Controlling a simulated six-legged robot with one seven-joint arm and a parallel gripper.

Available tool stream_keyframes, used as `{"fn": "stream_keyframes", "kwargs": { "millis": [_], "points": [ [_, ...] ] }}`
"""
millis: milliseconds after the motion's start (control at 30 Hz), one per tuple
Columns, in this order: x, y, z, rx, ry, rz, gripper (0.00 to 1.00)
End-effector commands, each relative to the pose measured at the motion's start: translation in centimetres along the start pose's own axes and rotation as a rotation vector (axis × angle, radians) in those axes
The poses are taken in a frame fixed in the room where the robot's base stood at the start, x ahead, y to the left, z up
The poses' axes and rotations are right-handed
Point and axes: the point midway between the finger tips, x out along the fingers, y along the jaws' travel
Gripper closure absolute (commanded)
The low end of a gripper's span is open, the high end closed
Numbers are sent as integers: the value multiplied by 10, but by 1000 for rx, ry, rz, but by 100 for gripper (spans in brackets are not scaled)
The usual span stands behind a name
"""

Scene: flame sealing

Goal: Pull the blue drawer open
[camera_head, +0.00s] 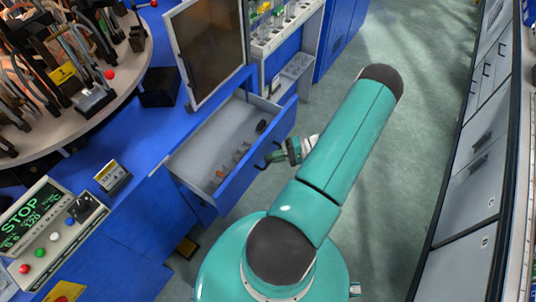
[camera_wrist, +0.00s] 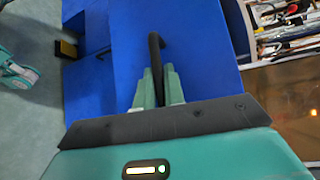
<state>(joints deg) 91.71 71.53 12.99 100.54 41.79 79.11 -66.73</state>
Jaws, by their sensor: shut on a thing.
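The blue drawer (camera_head: 240,172) stands pulled out of the blue bench in the head view, its grey inside showing with several small items in it. Its blue front panel (camera_wrist: 203,52) fills the middle of the wrist view. A black bar handle (camera_wrist: 155,48) sticks out from that panel. My gripper (camera_wrist: 158,85) is shut on the handle, with one green finger on each side of it. In the head view my gripper (camera_head: 276,156) is at the drawer front, small and partly hidden by my arm.
A control panel (camera_head: 48,232) with a green STOP display sits on the bench at left. A round table (camera_head: 125,75) with tools stands at upper left. A dark screen (camera_head: 208,45) stands behind the drawer. Grey cabinets (camera_head: 478,165) line the right. The floor (camera_head: 425,110) between is clear.

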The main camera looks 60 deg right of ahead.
Motion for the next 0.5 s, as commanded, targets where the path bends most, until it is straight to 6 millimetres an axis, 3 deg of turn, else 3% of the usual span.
{"fn": "stream_keyframes", "kwargs": {
  "millis": [267,300,367,400,500],
  "points": [
    [0,0,0,-1,0,0,100],
    [0,0,0,-1,0,0,83],
    [0,0,0,-1,0,0,72],
    [0,0,0,-1,0,0,68],
    [0,0,0,-1,0,0,68]
  ]
}}
